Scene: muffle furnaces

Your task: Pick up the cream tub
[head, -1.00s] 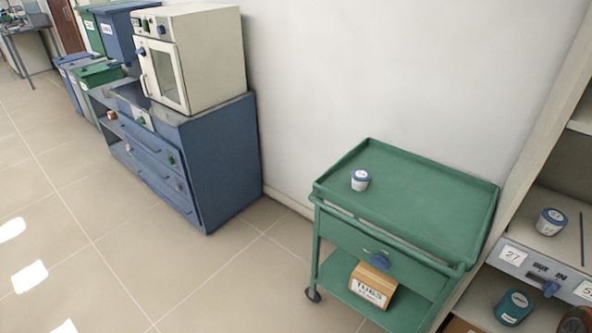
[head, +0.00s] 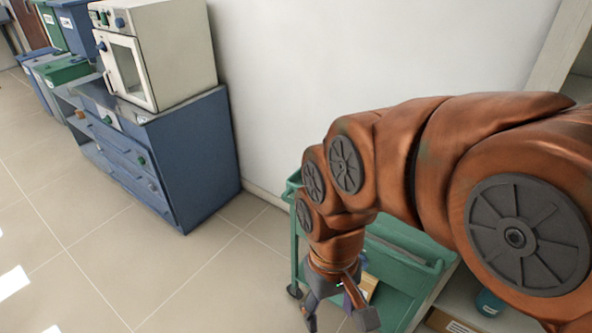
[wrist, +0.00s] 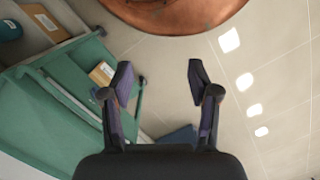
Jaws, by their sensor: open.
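My gripper (head: 340,316) hangs at the end of my copper-coloured arm, in front of the green trolley (head: 405,250). It is open and empty, with its fingers wide apart in the wrist view (wrist: 160,80). The small pale tub with a blue lid, on the trolley's top in the earlier head view, is hidden now. My arm covers most of that top. No pale tub shows in the wrist view, where the trolley (wrist: 35,110) lies to the left of the fingers.
A cardboard box (head: 369,287) sits on the trolley's lower shelf. A teal tub (head: 489,303) stands on the shelf unit at right, partly behind my arm. A blue cabinet (head: 190,160) carries a cream furnace (head: 165,55) at left. The tiled floor (head: 90,260) in front is clear.

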